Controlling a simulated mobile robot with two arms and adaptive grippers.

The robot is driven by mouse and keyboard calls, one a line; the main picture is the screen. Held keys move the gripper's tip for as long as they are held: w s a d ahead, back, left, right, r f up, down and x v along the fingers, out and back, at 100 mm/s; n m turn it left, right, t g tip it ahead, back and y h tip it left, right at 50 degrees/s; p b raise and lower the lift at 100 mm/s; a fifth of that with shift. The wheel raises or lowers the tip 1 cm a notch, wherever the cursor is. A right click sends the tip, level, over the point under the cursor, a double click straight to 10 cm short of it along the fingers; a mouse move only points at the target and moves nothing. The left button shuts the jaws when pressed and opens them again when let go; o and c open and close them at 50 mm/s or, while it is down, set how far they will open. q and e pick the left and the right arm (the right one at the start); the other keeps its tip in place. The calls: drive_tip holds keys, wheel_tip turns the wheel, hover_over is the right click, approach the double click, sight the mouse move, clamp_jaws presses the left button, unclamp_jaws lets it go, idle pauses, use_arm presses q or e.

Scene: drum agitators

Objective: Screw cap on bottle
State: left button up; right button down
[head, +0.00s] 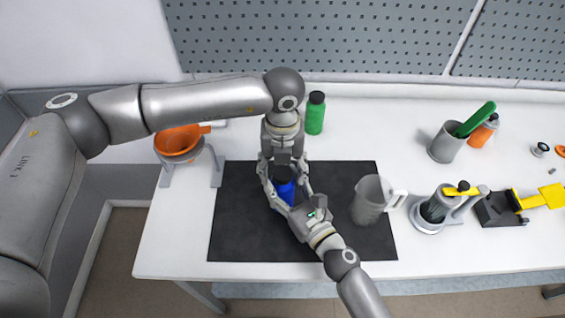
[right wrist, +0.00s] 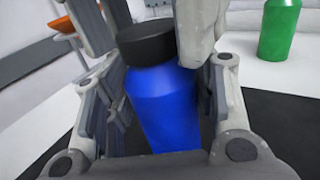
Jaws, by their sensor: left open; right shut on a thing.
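A blue bottle (head: 285,191) with a black cap (head: 282,174) stands upright on the black mat (head: 240,235). In the right wrist view the blue bottle (right wrist: 165,105) fills the middle, with the black cap (right wrist: 147,42) on its top. My right gripper (head: 283,196) is shut on the bottle's body from the front right. My left gripper (head: 282,168) comes down from above and is open, its fingers on either side of the cap. Whether the left fingers touch the cap, and how tightly the cap sits, I cannot tell.
A green bottle (head: 315,113) stands behind the mat. A clear pitcher (head: 371,200) is at the mat's right. An orange funnel (head: 178,140) on a stand is at left. A grey cup (head: 444,143), an orange bottle (head: 483,131) and yellow-handled tools (head: 520,203) are at right.

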use_arm(q)
drive_tip(key=c, duration=1.1)
drive_tip(key=m, duration=1.3)
drive_tip(key=o, duration=1.1)
